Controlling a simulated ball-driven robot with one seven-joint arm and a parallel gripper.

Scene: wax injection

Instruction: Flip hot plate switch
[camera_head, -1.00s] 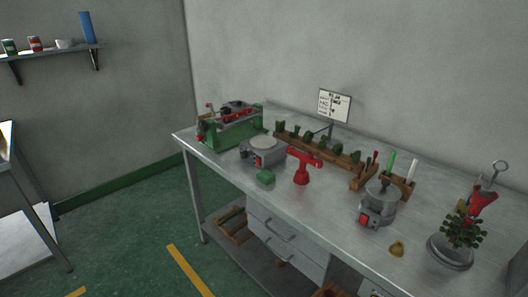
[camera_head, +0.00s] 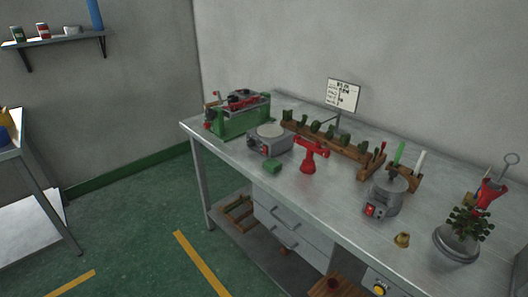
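The hot plate (camera_head: 284,148) is a squat grey box with a pale round top. It stands near the left end of the metal workbench, between a green machine and a red stand. Its front panel (camera_head: 258,148) has small dark and reddish details, too small to tell which is the switch or how it is set. A grey pot-like device (camera_head: 389,202) further right has a red switch (camera_head: 370,211) on its front. My gripper is not in view.
The workbench (camera_head: 335,207) carries a green machine (camera_head: 236,122), a small green block (camera_head: 272,166), a red stand (camera_head: 311,158), wooden racks (camera_head: 325,143) and a potted plant (camera_head: 462,236). Drawers (camera_head: 290,232) hang below. Green floor (camera_head: 130,225) is free at left.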

